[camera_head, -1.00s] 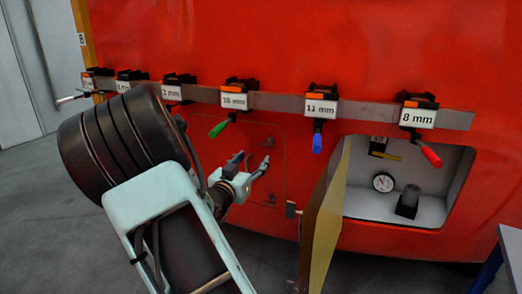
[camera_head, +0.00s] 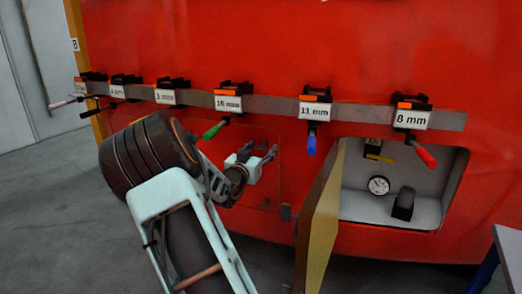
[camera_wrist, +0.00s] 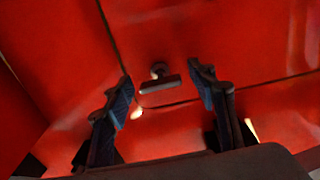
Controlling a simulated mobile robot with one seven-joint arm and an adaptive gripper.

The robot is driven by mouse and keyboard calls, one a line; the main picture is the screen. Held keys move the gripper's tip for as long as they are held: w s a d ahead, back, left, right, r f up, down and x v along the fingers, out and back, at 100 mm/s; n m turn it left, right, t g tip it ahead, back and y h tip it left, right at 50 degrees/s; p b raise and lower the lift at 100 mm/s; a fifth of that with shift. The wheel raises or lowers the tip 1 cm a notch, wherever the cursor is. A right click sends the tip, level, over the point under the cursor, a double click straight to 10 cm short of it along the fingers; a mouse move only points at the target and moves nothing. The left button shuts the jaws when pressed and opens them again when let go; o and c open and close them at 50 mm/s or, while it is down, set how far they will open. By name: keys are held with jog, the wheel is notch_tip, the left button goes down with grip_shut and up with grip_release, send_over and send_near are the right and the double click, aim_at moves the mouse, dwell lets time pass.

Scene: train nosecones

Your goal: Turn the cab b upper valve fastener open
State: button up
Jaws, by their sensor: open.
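The fastener (camera_wrist: 160,82) is a small dark piece with a short bar and a round part on the red surface. It lies between and beyond the two fingertips in the wrist view. My gripper (camera_wrist: 166,86) is open, with one finger on each side of it; no contact shows. In the head view my gripper (camera_head: 259,151) is in front of the upper part of the shut red panel (camera_head: 262,193), and the upper fastener is hidden or too dark to make out there.
A rail (camera_head: 270,106) with several labelled clamps and coloured handles runs above my gripper. The green handle (camera_head: 215,130) is close to it. To the right, a yellow-edged door (camera_head: 322,225) stands open beside a recess (camera_head: 425,212) with a gauge (camera_head: 378,185).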

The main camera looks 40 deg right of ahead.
jog(key=shift+c, duration=0.2)
jog(key=c, duration=1.1)
jog(key=shift+r+n+p, duration=0.1)
jog(key=shift+n+p, duration=0.3)
jog(key=n+p, duration=0.2)
jog(key=shift+n, duration=0.4)
jog(key=n+p, duration=0.3)
jog(key=n, duration=0.2)
jog(key=shift+n, duration=0.3)
jog(key=n+p, duration=0.2)
jog(key=n, duration=0.6)
jog(key=shift+n+p, duration=0.3)
